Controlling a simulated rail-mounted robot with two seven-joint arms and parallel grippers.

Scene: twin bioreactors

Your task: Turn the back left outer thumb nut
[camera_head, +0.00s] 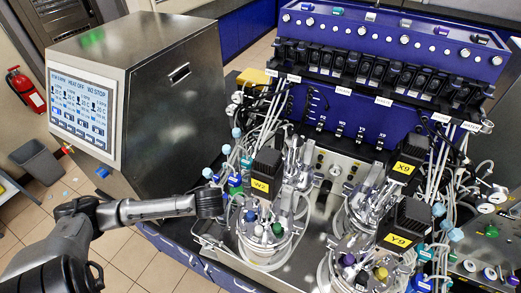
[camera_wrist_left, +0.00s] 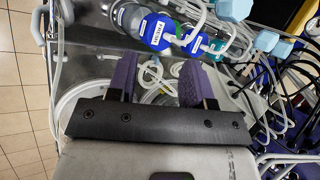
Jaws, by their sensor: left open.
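I cannot single out the back left outer thumb nut in either view. The left vessel (camera_head: 266,250) stands below the black motor block labelled W2 (camera_head: 266,172), with blue, green and white caps on its lid. My left gripper reaches in from the left, its dark wrist end beside this vessel's upper left; its fingers are not clear in the head view. In the left wrist view my left gripper (camera_wrist_left: 158,82) is open, with two purple-padded fingers apart. Clear tubing and metal fittings lie below and between them, with no object clearly held. My right gripper is not in view.
Blue-labelled bottles (camera_wrist_left: 156,32) and pale blue filter caps (camera_wrist_left: 234,9) crowd just beyond the fingers. Loose tubes surround the vessels. The steel cabinet with a screen (camera_head: 85,112) stands left.

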